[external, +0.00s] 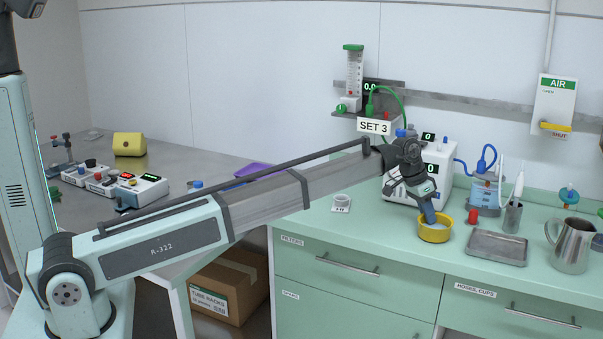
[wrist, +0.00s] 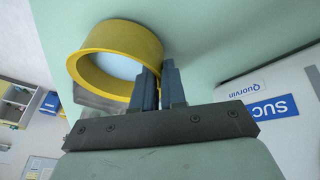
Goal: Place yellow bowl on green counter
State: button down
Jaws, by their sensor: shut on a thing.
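The yellow bowl (external: 435,235) is round with a pale inside, in the external view at the front part of the green counter (external: 350,229). My gripper (external: 429,217) points down at it and is shut on its rim. In the wrist view the bowl (wrist: 88,68) lies to the left of the fingers, with its wall between the fingertips (wrist: 159,72). The pale green surface (wrist: 215,35) is behind it. The bowl looks level, on the counter or just above it; I cannot tell whether it touches.
Right of the bowl are a red item (external: 473,216), a steel tray (external: 496,248), a steel cup (external: 512,218) and a steel jug (external: 572,246). A white machine (external: 436,165) stands behind. Counter left of the bowl is mostly clear, apart from a small white dish (external: 341,200).

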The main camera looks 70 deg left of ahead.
jog(key=c, duration=1.2)
grip_release()
jog(key=shift+f, duration=0.1)
jog(key=v, duration=1.2)
